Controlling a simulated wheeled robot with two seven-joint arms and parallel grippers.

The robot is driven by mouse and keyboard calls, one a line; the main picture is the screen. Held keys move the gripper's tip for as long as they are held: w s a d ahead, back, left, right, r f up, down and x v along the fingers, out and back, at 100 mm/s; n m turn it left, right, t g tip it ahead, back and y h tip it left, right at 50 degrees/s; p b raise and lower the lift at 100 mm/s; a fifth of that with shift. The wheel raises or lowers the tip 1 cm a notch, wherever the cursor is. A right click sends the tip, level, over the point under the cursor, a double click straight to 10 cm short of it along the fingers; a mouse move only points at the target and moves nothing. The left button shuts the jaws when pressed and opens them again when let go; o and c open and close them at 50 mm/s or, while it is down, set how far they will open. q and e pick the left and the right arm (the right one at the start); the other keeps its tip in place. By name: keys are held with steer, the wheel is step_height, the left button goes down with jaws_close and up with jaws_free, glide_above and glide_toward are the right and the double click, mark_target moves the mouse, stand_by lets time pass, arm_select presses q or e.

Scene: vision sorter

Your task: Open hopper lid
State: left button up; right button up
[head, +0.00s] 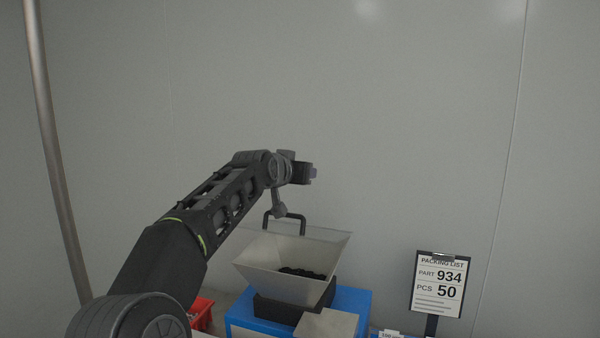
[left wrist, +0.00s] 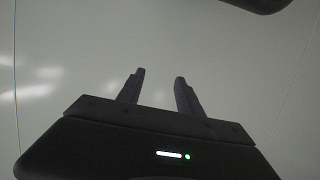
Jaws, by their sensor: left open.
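The hopper (head: 262,272) is a pale grey funnel-shaped bin in the head view, with dark pieces (head: 303,274) visible inside it. A black handle (head: 303,222) stands up at its back edge. I cannot clearly make out the lid panel itself, but the inside of the hopper is exposed from above. My left gripper (head: 313,172) is above and behind the hopper, apart from the handle. In the left wrist view its fingers (left wrist: 159,80) are spread with nothing between them, against the plain wall. My right gripper is not in view.
The hopper stands on a black base on a blue box (head: 354,300) with a pale chute (head: 328,325). A red bin (head: 201,314) is at lower left. A packing list sign (head: 438,284) stands at right. A grey wall is behind; a pole (head: 52,140) is at left.

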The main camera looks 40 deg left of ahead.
arm_select(q)
steer(key=shift+o, duration=1.4)
steer(key=shift+s+r, duration=0.25)
steer(key=shift+s, duration=0.05)
steer(key=o, duration=0.3)
steer(key=shift+w+f, duration=0.1)
steer(key=shift+w, duration=0.1)
steer(key=o, duration=0.6)
steer(key=b+v, duration=0.3)
steer(key=v, duration=0.5)
